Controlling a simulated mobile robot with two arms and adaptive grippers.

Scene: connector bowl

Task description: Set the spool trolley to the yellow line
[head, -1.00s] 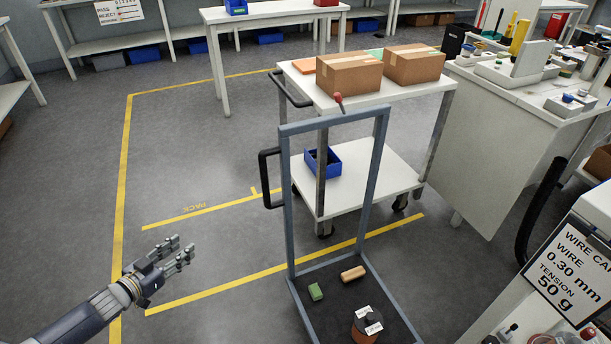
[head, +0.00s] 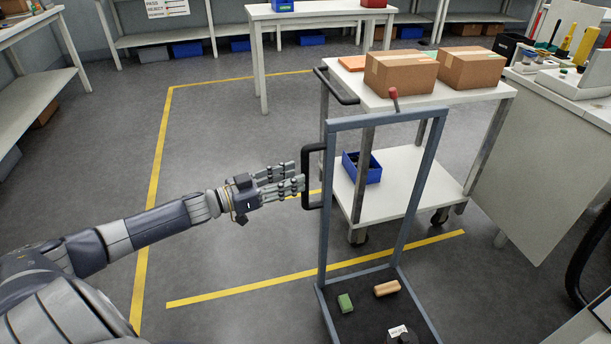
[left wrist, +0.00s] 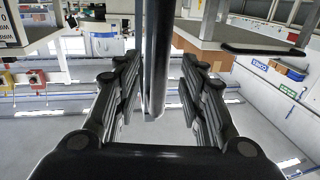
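The spool trolley is a tall grey-blue frame (head: 431,172) on a low dark platform (head: 372,318). It carries a green block, a tan roll and a dark spool, the last cut off at the bottom edge. A black handle (head: 306,180) stands out from its left post. My left gripper (head: 297,176) is at this handle with its fingers pointing right. In the left wrist view it is open, with the dark upright handle bar (left wrist: 154,70) between its fingers; contact cannot be told. A yellow line (head: 240,289) runs on the floor and passes behind the trolley. My right gripper is out of view.
A white two-shelf cart (head: 402,160) with cardboard boxes and a blue bin stands just behind the trolley. A white workbench (head: 543,170) is at the right. The grey floor left of the trolley, inside more yellow lines, is clear.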

